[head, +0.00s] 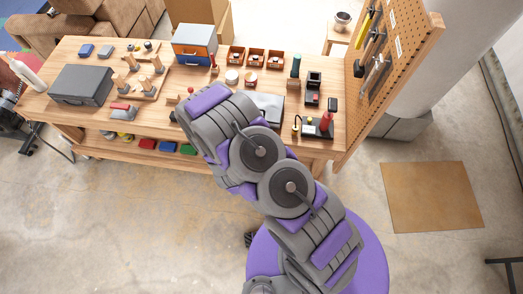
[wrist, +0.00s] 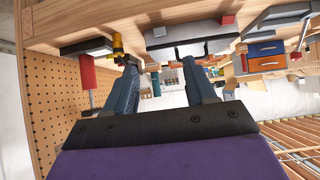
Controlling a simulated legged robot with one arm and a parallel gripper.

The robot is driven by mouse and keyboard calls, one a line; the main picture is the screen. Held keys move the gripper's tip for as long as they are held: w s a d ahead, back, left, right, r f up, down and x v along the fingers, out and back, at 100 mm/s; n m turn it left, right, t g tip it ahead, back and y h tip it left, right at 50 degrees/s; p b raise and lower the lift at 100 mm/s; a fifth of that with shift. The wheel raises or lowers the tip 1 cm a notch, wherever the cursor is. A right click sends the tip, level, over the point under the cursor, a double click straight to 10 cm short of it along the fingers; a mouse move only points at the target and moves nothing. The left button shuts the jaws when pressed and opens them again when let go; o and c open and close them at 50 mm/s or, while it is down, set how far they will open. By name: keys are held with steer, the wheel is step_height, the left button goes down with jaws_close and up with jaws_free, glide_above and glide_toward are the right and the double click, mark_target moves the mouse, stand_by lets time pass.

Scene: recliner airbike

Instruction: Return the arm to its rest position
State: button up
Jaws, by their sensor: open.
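My gripper (wrist: 158,66) shows in the wrist view with its two blue-grey fingers apart and nothing between them. In the head view my arm reaches up from the bottom toward the front edge of the wooden workbench (head: 100,140). It is bent at the middle, and its outer part hides some of the bench top; the fingers cannot be made out there. The wrist view looks upside down, with the bench top (wrist: 60,12) along its upper edge. A grey case (wrist: 193,48) and a red cylinder (wrist: 87,72) appear beyond the fingers.
A pegboard with tools (head: 395,45) stands at the bench's right end. A dark grey case (head: 82,85), a drawer box (head: 195,45) and small wooden bins (head: 255,57) stand on the bench. A brown mat (head: 432,196) lies right on open floor. The floor at left front is clear.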

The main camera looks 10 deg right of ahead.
stand_by(0.4)
steer(key=a+r+g+y+b, duration=0.3)
steer(key=a+r+g+b, duration=0.2)
steer(key=a+r+b, duration=0.1)
steer(key=s+d+r+n+g+y+b, duration=0.1)
steer(key=s+r+g+y+b, duration=0.15)
steer(key=s+r, duration=0.4)
steer(key=s+d+r+n+g+b, duration=0.1)
steer(key=s+d+r+b, duration=0.1)
steer(key=s, duration=0.4)
steer(key=s+d+r+n+g+h+b, duration=0.1)
steer(key=s+d+r+b, duration=0.1)
steer(key=s+d+r, duration=0.3)
steer(key=s+d+r+n+g+h+b, duration=0.1)
steer(key=s+d+r, duration=0.3)
steer(key=s, duration=0.5)
steer(key=shift+r+g+b, duration=0.45)
steer(key=shift+r+b, duration=0.1)
steer(key=shift+r, duration=0.3)
